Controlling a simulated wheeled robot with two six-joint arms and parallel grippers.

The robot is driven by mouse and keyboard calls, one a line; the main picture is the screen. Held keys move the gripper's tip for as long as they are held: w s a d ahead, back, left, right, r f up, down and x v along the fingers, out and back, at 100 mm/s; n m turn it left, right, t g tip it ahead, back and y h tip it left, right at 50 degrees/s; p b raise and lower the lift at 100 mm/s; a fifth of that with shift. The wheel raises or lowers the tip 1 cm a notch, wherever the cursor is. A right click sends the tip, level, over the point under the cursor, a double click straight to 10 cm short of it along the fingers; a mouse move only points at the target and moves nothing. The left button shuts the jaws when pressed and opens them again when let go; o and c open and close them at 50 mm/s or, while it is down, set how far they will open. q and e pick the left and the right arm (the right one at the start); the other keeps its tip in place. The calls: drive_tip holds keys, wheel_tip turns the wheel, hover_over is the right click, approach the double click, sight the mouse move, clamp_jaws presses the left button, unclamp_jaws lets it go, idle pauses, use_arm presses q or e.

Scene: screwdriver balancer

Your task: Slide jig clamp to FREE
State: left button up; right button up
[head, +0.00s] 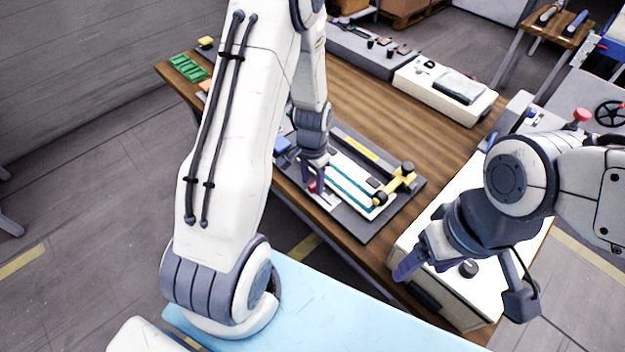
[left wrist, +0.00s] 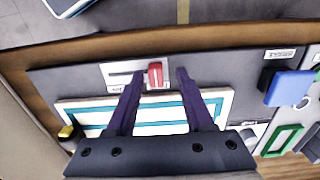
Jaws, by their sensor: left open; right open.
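The jig clamp shows as a red slider knob (left wrist: 155,75) on a pale slotted plate (left wrist: 118,73) in the left wrist view. In the head view the red knob (head: 313,187) is small and partly hidden by my gripper. My left gripper (left wrist: 155,82) is open, its two dark fingers on either side of the knob, the right finger nearer to it. Whether they touch it I cannot tell. In the head view my left gripper (head: 314,175) points down over the near left end of the jig. My right gripper (head: 405,268) is open and empty above the white box.
The dark jig base (head: 367,232) holds a white board with teal strips (head: 350,188) and a yellow toggle piece (head: 398,182). A blue block (left wrist: 290,88) and a green frame (left wrist: 282,140) lie beside it. A white box (head: 478,200) stands at the right.

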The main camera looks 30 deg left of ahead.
sight(312, 184)
use_arm(q)
wheel_tip(312, 184, up, 11)
drive_tip(key=shift+f, duration=0.2)
idle(0.6)
drive_tip(key=s+d+r+m, duration=0.1)
drive_tip(key=s+d+r, duration=0.3)
drive_tip(key=d, duration=0.3)
drive_tip(key=s+d+r+m, duration=0.1)
drive_tip(key=s+d+r, duration=0.25)
drive_tip(key=d, duration=0.35)
drive_tip(key=s+d+r, duration=0.1)
drive_tip(key=s+d, duration=0.1)
drive_tip(key=s, duration=0.4)
drive_tip(key=s+d+r+m+h, duration=0.1)
drive_tip(key=s+d, duration=0.1)
drive_tip(key=s, duration=0.5)
drive_tip(key=shift+d+r, duration=0.3)
drive_tip(key=shift+r, duration=0.1)
